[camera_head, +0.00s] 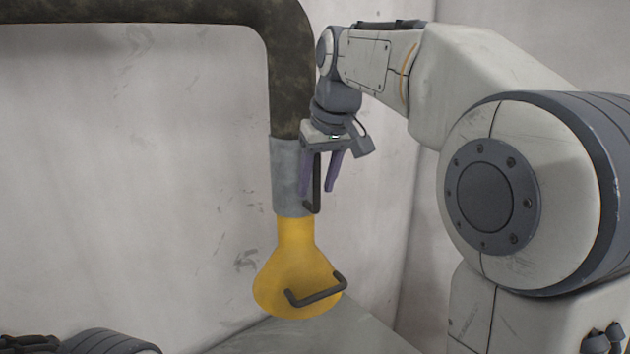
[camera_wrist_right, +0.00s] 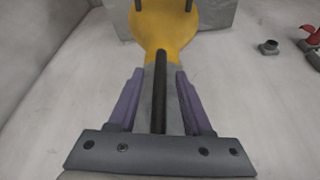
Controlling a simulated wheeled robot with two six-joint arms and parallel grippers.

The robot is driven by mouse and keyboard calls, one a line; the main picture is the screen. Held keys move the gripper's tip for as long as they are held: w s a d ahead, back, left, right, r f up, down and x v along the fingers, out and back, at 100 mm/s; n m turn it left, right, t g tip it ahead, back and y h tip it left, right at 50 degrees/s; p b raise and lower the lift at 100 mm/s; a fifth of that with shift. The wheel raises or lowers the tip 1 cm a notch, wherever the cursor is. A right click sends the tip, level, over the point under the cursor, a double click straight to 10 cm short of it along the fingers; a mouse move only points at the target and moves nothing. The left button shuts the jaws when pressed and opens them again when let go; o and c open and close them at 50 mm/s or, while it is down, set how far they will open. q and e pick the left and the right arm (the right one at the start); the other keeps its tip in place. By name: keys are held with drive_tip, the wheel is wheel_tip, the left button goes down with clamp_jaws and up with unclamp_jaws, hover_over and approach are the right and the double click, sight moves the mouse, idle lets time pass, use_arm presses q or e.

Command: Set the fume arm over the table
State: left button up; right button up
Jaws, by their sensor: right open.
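The fume arm is a dark mottled duct (camera_head: 288,85) that bends down into a grey sleeve (camera_head: 285,180) and a yellow flared hood (camera_head: 290,262). A black handle (camera_head: 312,206) is on the sleeve, and another black handle (camera_head: 318,296) is on the hood. My right gripper (camera_head: 318,190) is open at the sleeve handle, pointing down. In the right wrist view the black bar of the handle (camera_wrist_right: 160,90) lies between the two purple fingers, with gaps on both sides. The hood (camera_wrist_right: 165,25) shows beyond. My left gripper is not in view.
A grey flat surface (camera_head: 300,336), possibly the table, lies below the hood in the head view. Pale scuffed walls (camera_head: 130,180) stand behind and to the right. In the right wrist view, small grey fittings (camera_wrist_right: 268,47) and a red part (camera_wrist_right: 312,36) lie at the upper right.

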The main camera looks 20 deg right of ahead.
drive_tip(key=shift+s+r, duration=0.2)
drive_tip(key=shift+r, duration=0.3)
drive_tip(key=v, duration=0.9)
drive_tip(key=shift+s+r, duration=0.2)
drive_tip(key=s+a+f+n+g+y+b, duration=0.1)
drive_tip(key=s+a+f+n+b, duration=0.15)
drive_tip(key=a+f, duration=0.65)
drive_tip(key=s+a+f+n+g+b, duration=0.1)
drive_tip(key=s+a+f+b, duration=0.25)
drive_tip(key=f, duration=0.95)
drive_tip(key=s+a+f+n+g+b, duration=0.1)
drive_tip(key=s+a+f+b, duration=0.1)
drive_tip(key=s+f, duration=0.6)
drive_tip(key=s+a+f+n+g+b, duration=0.1)
drive_tip(key=s+f+n+b, duration=0.1)
drive_tip(key=s+f, duration=0.7)
wheel_tip(320, 180, down, 6)
drive_tip(key=shift+a+r+b, duration=0.1)
drive_tip(key=shift+a+b, duration=0.2)
drive_tip(key=shift+a, duration=0.05)
